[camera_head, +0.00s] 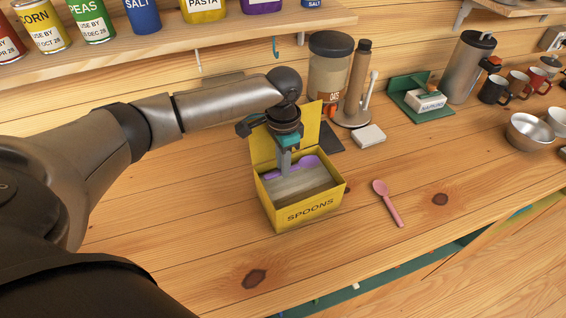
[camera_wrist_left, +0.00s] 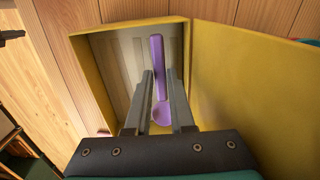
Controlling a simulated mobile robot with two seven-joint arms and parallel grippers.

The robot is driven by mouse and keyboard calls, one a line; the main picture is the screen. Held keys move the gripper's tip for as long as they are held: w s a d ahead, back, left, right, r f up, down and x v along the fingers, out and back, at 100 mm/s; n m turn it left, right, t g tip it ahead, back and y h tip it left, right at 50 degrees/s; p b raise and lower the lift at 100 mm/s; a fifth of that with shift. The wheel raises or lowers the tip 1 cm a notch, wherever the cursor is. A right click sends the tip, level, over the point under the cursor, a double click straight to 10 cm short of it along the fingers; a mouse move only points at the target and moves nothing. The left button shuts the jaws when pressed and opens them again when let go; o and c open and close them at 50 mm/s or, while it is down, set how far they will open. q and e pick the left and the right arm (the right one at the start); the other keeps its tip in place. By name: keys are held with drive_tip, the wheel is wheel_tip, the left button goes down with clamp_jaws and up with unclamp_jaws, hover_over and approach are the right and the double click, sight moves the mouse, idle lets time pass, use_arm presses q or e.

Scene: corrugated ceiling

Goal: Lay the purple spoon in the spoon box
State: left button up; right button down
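The yellow spoon box (camera_head: 297,212), labelled SPOONS, stands on the counter with its lid raised at the back. The purple spoon (camera_head: 306,162) is inside it, along the back; it also shows in the left wrist view (camera_wrist_left: 157,70) against the pale box floor. I cannot tell whether it lies fully flat. My left gripper (camera_head: 284,172) points down into the box at the spoon. In the wrist view its fingers (camera_wrist_left: 161,78) stand on either side of the spoon with gaps, so it looks open. My right gripper is not in view.
A pink spoon (camera_head: 388,204) lies on the counter right of the box. An oats jar (camera_head: 328,70), a pepper mill (camera_head: 358,85) and a white block (camera_head: 368,135) stand behind. Mugs and bowls are at the right. A shelf of cans (camera_head: 180,42) overhangs. The front counter is clear.

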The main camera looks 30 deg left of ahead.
use_arm(q)
drive_tip(key=o, duration=0.4)
drive_tip(key=shift+o, duration=0.2)
wheel_tip(320, 180, up, 15)
drive_tip(key=p, duration=0.1)
drive_tip(key=shift+r, duration=0.15)
idle(0.7)
